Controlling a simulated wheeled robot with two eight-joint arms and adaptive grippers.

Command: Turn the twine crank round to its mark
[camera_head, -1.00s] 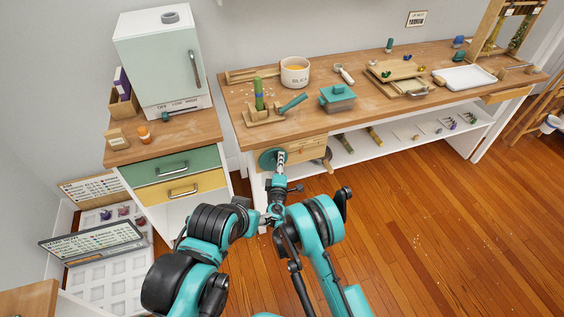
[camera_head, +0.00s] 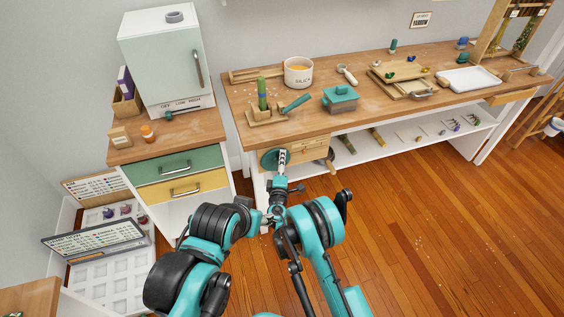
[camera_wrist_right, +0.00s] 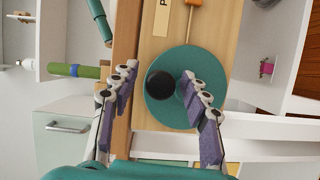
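The twine crank is a teal disc (camera_head: 268,162) on the front of a wooden box under the workbench edge. In the right wrist view the disc (camera_wrist_right: 181,112) faces me, with a round black knob (camera_wrist_right: 161,84) on it. My right gripper (camera_head: 283,153) is at the disc. Its fingers (camera_wrist_right: 159,78) are apart, one on each side of the knob; the right-hand finger is close to it, and I cannot tell whether they touch. The crank's mark cannot be made out. I cannot make out my left gripper.
The wooden box (camera_head: 308,151) hangs below the workbench (camera_head: 300,118), whose top holds a green twine post (camera_head: 262,95), a teal-lidded box (camera_head: 340,98) and a white pot (camera_head: 298,72). A drawer cabinet (camera_head: 176,166) stands left. The floor (camera_head: 430,220) to the right is clear.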

